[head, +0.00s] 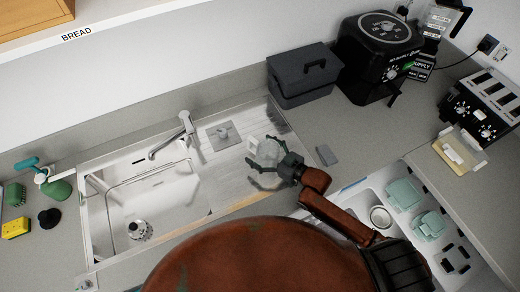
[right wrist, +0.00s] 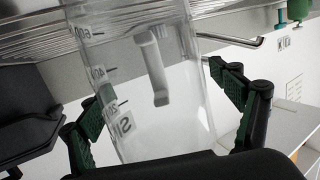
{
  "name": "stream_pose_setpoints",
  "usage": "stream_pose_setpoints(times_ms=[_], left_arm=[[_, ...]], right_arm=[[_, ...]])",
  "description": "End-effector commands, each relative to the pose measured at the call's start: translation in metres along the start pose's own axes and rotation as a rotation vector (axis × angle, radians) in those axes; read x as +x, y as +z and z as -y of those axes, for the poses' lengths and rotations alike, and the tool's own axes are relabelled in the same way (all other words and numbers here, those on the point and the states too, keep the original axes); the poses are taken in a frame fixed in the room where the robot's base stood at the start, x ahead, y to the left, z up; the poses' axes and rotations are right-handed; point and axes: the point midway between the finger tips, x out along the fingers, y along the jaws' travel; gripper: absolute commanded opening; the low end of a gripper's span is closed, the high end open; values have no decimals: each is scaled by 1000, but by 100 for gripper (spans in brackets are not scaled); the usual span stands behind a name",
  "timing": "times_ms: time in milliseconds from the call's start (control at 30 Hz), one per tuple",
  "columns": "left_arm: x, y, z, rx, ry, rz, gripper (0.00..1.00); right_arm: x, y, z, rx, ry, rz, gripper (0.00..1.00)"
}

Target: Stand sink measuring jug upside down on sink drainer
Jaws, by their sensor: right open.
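The clear measuring jug (head: 266,150) is over the ribbed drainer (head: 232,172), right of the sink bowl. It also shows in the right wrist view (right wrist: 150,100), with dark markings on white labels and a pale handle. Its end toward the drainer appears to meet the ribs, but I cannot tell for certain whether it touches. Which way up it stands is also unclear. My right gripper (head: 263,156) is open, with one green-padded finger on each side of the jug. In the wrist view the fingers (right wrist: 165,115) look spread around it. My left gripper is out of view.
The tap (head: 178,138) and a grey square item (head: 223,134) are left of the jug. A dark bread bin (head: 303,77) stands behind, right. A small grey block (head: 326,155) lies on the worktop. An open drawer (head: 365,190) holds cups and containers.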

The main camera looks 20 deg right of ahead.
Motion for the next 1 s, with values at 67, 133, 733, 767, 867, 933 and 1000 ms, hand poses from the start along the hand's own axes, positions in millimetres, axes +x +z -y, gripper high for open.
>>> stream_pose_setpoints(times_ms=[67,133,733,767,867,933,1000], left_arm=[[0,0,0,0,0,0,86],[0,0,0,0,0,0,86],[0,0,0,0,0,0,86],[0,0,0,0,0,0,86],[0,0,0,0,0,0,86],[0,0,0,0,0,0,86],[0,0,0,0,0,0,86]], right_arm=[[0,0,0,0,0,1,87],[0,0,0,0,0,1,87],[-77,2,0,-1,0,6,87],[-83,2,0,0,0,6,87],[-100,2,0,0,0,5,87],[-108,1,0,0,0,3,87],[-114,2,0,0,1,3,87]])
